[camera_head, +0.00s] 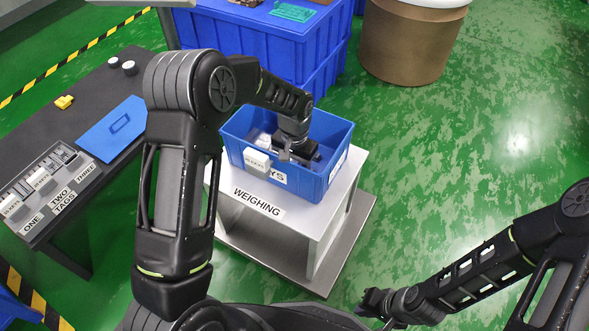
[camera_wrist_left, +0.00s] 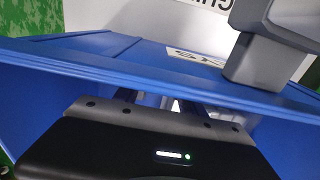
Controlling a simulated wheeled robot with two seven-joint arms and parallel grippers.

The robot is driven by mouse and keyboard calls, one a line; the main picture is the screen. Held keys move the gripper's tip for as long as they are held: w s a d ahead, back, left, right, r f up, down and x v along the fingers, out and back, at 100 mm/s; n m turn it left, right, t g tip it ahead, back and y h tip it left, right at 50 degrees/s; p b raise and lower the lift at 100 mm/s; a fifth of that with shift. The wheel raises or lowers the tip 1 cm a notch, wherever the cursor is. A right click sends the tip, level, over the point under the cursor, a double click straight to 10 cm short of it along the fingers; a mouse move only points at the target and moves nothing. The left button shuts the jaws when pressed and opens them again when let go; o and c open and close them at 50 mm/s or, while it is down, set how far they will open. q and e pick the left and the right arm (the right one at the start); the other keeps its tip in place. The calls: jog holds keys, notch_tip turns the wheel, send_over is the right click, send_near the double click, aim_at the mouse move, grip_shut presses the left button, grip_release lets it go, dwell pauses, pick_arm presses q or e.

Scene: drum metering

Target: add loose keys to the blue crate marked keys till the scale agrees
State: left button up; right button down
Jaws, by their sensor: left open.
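The blue crate (camera_head: 335,160), with a label ending in "YS" on its front, stands on the weighing stand (camera_head: 310,205) marked "WEIGHING". My left gripper (camera_head: 288,158) is open and reaches down inside the crate. My left arm hides part of the crate, and I cannot make out loose keys. A pale block with a small label (camera_head: 257,160) is at the crate's front rim; the writing is too small to read surely. In the left wrist view, the crate wall (camera_wrist_left: 150,62) crosses the picture. My right gripper (camera_head: 377,302) is low at the bottom, away from the crate; its jaws are unclear.
A dark table (camera_head: 92,100) at left bears a blue plate (camera_head: 112,128), a yellow item (camera_head: 64,102) and labelled compartments (camera_head: 45,185). Stacked blue bins (camera_head: 250,42) stand behind the crate. A brown drum (camera_head: 405,42) is at the back. Green floor is clear at right.

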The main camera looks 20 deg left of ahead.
pick_arm(q)
jog(key=shift+r, duration=0.15)
notch_tip(320, 180, up, 8)
jog(key=shift+f+p, duration=0.25)
jog(key=shift+p, duration=0.65)
jog(key=shift+r, duration=0.1)
